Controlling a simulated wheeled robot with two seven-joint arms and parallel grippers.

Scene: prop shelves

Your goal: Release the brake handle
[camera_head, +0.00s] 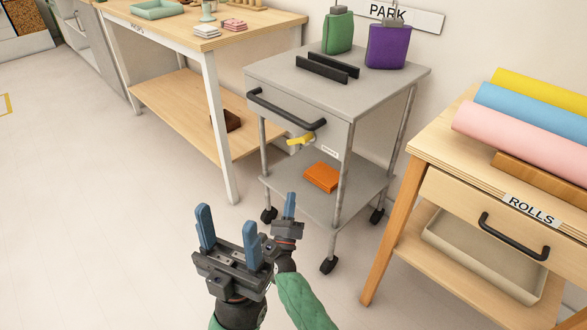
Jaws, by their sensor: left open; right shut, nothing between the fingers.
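A small yellow handle (301,140), which I take for the brake handle, sits on the front of a grey wheeled cart (275,76), below the cart's black push bar (287,108). It lies roughly sideways, its left end slightly lower. My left gripper (227,229) is open and empty, its two blue fingers apart, in front of the cart and below the handle in the picture. My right gripper (290,206) is shut and empty, just right of the left one and partly hidden by it. Both grippers are apart from the handle.
The cart carries green (338,34) and purple (387,46) containers, two black strips (327,68) and an orange block (321,177) on its lower shelf. A wooden table (165,28) stands at the left. A drawer table (460,195) with rolls stands at the right.

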